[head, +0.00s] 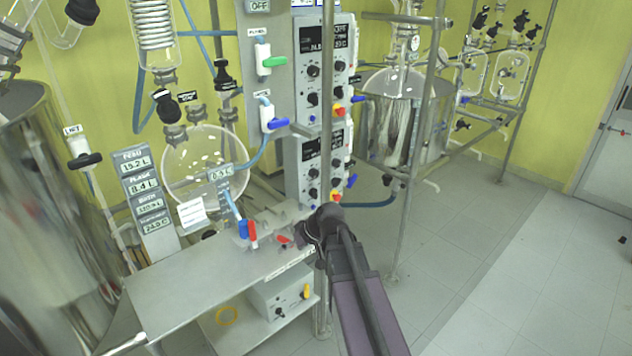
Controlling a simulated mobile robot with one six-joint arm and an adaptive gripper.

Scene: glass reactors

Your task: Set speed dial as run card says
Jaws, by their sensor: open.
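Two grey control panels stand one above the other behind the bench: an upper panel (302,62) and a lower panel (292,167). Each has a dark display and several black knobs, such as one upper knob (313,71) and one lower knob (313,171). Which is the speed dial cannot be told. A white card with lines of print (192,212) stands at the back left of the bench; its text is too small to read. My gripper (303,232) is low in front of the lower panel, above the bench's right end, apart from the knobs. Its fingers are mostly hidden by my wrist.
The metal bench (190,290) is bare at its front left. Blue and red handles (248,231) stand near its back. An upright pole (326,120) passes in front of the panels. A glass reactor (395,115) stands right of them. The floor at right is clear.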

